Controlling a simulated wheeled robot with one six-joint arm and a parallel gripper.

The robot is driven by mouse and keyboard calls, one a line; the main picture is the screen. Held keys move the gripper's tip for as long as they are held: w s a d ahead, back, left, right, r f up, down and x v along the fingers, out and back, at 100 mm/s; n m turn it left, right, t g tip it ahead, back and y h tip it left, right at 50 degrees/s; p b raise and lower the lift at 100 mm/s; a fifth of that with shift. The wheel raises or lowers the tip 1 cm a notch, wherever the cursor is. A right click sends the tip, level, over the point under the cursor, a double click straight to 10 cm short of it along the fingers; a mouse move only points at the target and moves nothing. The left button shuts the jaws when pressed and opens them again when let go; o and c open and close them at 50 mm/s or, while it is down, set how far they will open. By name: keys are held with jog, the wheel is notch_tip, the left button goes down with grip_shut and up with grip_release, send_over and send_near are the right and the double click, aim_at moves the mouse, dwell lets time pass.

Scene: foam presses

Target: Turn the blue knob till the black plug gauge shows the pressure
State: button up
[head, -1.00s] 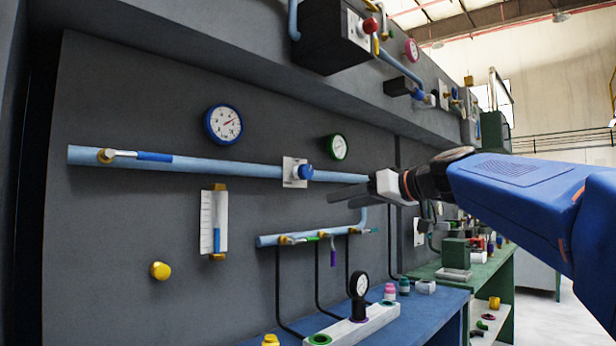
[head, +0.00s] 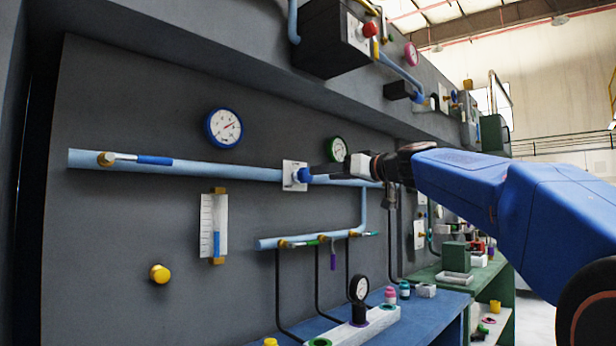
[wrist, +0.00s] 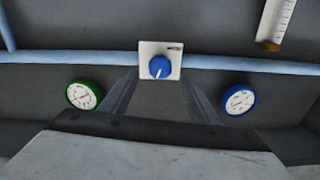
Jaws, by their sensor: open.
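The blue knob (head: 304,175) sits on a white plate on the light blue pipe. In the wrist view the knob (wrist: 159,67) faces me, with a white mark on it. My gripper (head: 318,172) is open, its fingertips close to the knob in the head view. In the wrist view the two fingers (wrist: 155,85) point toward the knob, one on each side below it; I cannot tell whether they touch it. The black plug gauge (head: 359,289) stands upright in a white block on the blue bench; its needle is too small to read.
A blue-rimmed gauge (head: 223,127) and a green-rimmed gauge (head: 337,148) hang on the grey wall near the pipe (head: 230,170). A lower pipe (head: 270,242) has several small valves and black hoses. A yellow button (head: 160,273) is at lower left. Pink and teal bottles stand on the bench.

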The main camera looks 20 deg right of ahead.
aim_at(308, 175)
jog(key=x, duration=0.8)
jog(key=shift+w+a, duration=0.15)
jog(key=shift+w, duration=0.05)
jog(key=c, duration=1)
